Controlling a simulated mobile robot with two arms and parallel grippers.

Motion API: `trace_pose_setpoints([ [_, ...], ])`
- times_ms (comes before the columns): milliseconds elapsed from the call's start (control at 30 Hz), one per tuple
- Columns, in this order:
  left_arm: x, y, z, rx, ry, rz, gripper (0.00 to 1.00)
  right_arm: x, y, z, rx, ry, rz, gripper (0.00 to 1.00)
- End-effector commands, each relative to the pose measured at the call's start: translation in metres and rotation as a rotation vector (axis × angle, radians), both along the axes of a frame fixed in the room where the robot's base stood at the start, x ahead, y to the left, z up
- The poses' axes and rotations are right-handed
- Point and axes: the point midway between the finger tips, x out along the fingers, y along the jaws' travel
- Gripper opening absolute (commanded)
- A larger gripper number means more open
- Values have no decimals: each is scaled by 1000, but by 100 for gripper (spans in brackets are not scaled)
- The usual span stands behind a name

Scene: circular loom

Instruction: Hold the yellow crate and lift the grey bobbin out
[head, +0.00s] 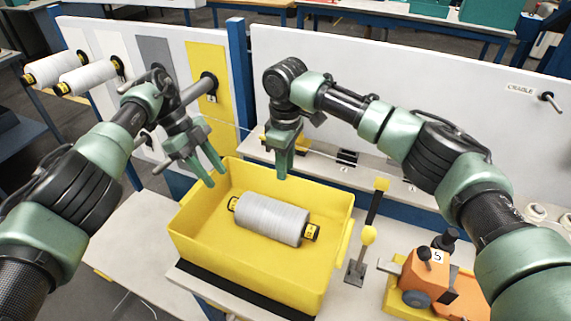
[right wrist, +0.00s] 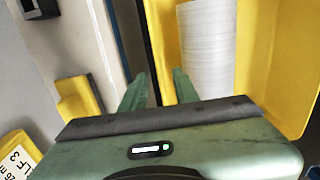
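The yellow crate (head: 334,240) stands open on a white table in the middle of the head view. The grey bobbin (head: 270,219), wound with pale thread and with yellow-and-black ends, lies on its side in it. It also shows in the right wrist view (right wrist: 207,50). My left gripper (head: 211,178) is open above the crate's back left corner; I cannot tell whether it touches the rim. My right gripper (head: 283,166) is above the crate's back edge, pointing down. In the right wrist view its fingers (right wrist: 156,90) are apart with nothing between them.
An orange machine (head: 440,280) marked 5 stands right of the crate. A yellow-and-black stand (head: 368,235) is close to the crate's right wall. Behind is a white panel (head: 400,75); pale bobbins (head: 88,77) hang on pegs at the left. A black strip (head: 235,288) runs along the crate's front.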

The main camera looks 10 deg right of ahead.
Motion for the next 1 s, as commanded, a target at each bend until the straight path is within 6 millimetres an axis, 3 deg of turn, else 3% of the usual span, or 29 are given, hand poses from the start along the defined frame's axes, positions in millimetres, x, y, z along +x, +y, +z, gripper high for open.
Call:
trace_pose_setpoints([
  [233, 0, 0, 0, 0, 0, 0, 36, 1, -3, -12, -9, 0, -3, 30],
  [633, 0, 0, 0, 0, 0, 0, 36, 0, -2, -68, -7, 1, -3, 30],
  [1000, 0, 0, 0, 0, 0, 0, 36, 1, -2, -79, -6, -1, -3, 30],
])
